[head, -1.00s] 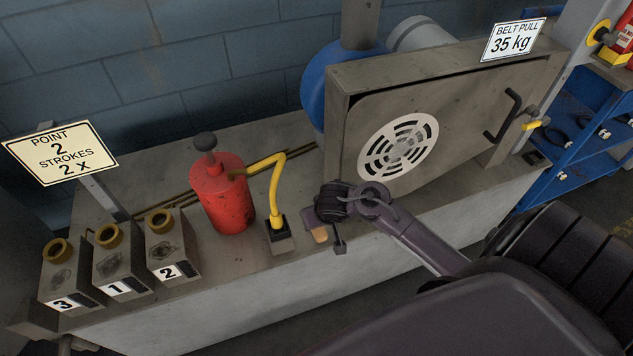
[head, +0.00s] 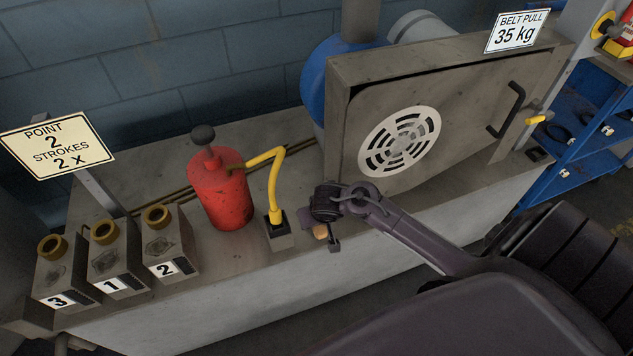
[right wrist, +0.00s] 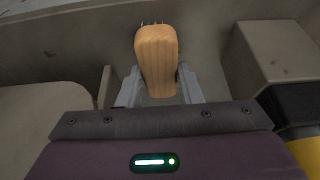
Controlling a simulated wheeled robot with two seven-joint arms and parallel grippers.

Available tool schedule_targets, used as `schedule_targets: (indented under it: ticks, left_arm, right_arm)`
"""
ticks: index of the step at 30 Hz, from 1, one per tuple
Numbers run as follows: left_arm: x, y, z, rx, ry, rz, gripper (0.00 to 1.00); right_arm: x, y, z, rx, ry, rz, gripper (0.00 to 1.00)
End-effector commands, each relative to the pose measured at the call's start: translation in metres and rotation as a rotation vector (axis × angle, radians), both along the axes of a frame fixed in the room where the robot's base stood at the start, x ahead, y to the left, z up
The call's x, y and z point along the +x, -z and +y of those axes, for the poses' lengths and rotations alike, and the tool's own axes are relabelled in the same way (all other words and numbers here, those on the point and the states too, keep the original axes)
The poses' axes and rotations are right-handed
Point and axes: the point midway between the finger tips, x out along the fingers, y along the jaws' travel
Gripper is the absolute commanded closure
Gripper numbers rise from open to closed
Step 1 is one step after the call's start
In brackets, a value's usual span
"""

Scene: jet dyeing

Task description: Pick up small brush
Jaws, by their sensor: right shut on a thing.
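The small brush shows as a wooden handle (right wrist: 157,58) with a few dark bristle tips at its far end in the right wrist view. My right gripper (right wrist: 158,90) is shut on this handle, one finger on each side. Most of the brush is hidden there by the gripper. I cannot tell whether it touches the ledge. My left gripper is not in view.
A black socket block (head: 278,238) with a yellow hose (head: 274,185) stands just left of the gripper. A red canister (head: 220,192) and numbered blocks (head: 116,262) are farther left. A grey guard box (head: 440,120) with a round vent stands behind my right arm.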

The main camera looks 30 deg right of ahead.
Motion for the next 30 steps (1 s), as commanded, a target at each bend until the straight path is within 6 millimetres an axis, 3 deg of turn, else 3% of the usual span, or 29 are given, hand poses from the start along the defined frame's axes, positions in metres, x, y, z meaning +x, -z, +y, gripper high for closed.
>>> schedule_targets:
  ticks: [12, 17, 24, 28, 30]
  left_arm:
    - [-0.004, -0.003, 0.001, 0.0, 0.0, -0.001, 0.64]
    - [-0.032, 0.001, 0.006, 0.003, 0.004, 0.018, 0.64]
    - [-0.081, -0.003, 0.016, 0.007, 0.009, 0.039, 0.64]
    - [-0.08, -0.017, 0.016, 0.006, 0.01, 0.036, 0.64]
    - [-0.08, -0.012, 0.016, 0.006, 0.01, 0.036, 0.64]
  right_arm:
    - [-0.004, -0.012, 0.002, 0.003, 0.001, -0.001, 0.91]
    - [-0.003, -0.039, 0.002, 0.005, 0.002, -0.003, 0.91]
    - [-0.003, -0.094, 0.003, 0.006, 0.002, -0.002, 0.91]
    - [-0.003, -0.121, 0.003, 0.005, 0.003, -0.002, 0.91]
    - [-0.017, -0.114, 0.004, 0.001, -0.002, 0.005, 0.91]
